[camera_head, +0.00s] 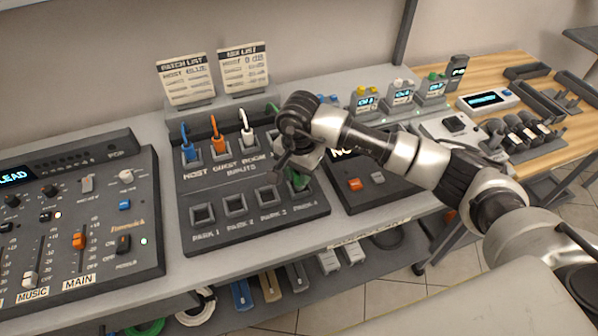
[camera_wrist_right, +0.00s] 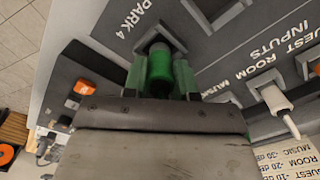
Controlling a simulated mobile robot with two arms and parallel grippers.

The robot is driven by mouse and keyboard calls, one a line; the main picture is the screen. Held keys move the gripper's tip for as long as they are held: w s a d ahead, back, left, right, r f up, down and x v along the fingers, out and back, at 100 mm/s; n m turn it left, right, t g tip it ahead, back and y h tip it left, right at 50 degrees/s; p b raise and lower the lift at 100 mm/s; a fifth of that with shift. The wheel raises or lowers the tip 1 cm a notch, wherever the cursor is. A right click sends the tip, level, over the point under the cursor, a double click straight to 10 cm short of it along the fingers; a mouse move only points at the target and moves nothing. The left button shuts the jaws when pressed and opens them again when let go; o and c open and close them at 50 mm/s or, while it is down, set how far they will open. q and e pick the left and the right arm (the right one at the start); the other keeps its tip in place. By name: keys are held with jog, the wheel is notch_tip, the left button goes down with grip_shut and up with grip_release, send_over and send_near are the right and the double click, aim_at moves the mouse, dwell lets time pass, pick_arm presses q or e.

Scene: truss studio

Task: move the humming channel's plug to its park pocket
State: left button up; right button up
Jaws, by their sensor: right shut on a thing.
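The PARK 1 (camera_head: 202,214), PARK 2 (camera_head: 235,205) and PARK 3 (camera_head: 268,196) pockets look empty. A blue plug (camera_head: 188,152), an orange plug (camera_head: 219,146) and a white plug (camera_head: 248,140) stand in the HOST, GUEST and ROOM inputs. My arm hides the MUSIC input in the head view.
A mixer (camera_head: 70,220) stands at the left, with MUSIC and MAIN faders. A dark box with an orange button (camera_head: 354,184) is close on the right of the panel. Two list cards (camera_head: 187,80) stand behind. Several small display units (camera_head: 401,92) are at the back right.

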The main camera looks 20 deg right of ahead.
dwell(0.5)
dwell(0.5)
jog(key=shift+f+b, duration=0.65)
jog(key=shift+b, duration=0.25)
jog(key=o, duration=0.6)
jog(key=shift+o, duration=0.2)
jog(key=shift+r, duration=0.15)
jog(key=shift+r+p, duration=2.65)
jog(key=shift+r, duration=2.75)
